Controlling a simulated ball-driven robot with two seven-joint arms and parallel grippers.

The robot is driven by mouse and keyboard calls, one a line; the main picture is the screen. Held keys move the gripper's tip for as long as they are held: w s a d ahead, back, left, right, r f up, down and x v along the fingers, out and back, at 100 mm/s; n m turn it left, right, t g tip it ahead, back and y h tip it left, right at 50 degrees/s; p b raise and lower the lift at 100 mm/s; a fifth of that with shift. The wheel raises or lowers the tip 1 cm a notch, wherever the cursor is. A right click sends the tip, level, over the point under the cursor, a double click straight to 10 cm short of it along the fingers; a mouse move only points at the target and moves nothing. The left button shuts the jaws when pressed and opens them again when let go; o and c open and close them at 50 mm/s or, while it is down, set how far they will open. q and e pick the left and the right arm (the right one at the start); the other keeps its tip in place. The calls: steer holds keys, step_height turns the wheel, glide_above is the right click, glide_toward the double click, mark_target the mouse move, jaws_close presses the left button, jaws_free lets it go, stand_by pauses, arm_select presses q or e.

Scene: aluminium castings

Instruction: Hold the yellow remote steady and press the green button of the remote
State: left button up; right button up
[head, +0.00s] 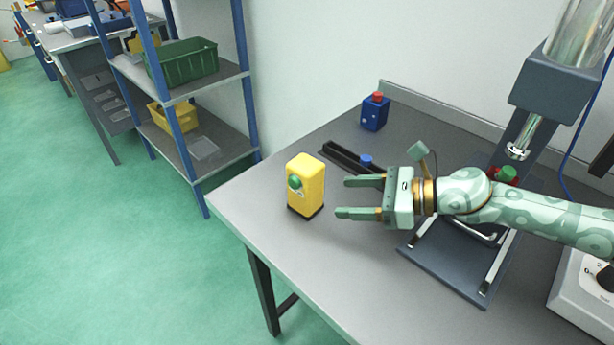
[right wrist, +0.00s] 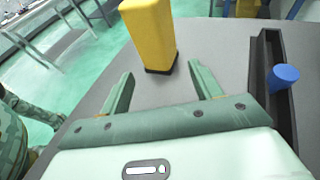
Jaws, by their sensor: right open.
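The yellow remote (head: 307,186) stands upright near the front left corner of the grey table. Its round green button (head: 295,182) is on the side facing left and toward the head camera. My right gripper (head: 341,198) is open and empty, just right of the remote, with its fingers pointing at it. In the right wrist view the remote (right wrist: 149,32) stands beyond the open fingertips (right wrist: 161,83), apart from them, and its green button is hidden there. My left gripper does not show in the head view.
A black rail with a blue knob (head: 366,160) lies behind the gripper. A blue box with a red button (head: 375,112) stands at the back. A press (head: 440,262) is at the right. A shelf rack (head: 217,152) stands left of the table. The table's left edge is close to the remote.

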mark_target(321, 197)
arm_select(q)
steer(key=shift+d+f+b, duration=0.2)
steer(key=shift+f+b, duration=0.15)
arm_select(e)
steer(key=x, duration=0.8)
steer(key=shift+a+f, duration=0.1)
steer(key=shift+a, duration=0.25)
steer(key=c, duration=0.7)
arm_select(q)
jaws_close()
arm_select(e)
steer(key=shift+o, duration=0.2)
stand_by(0.4)
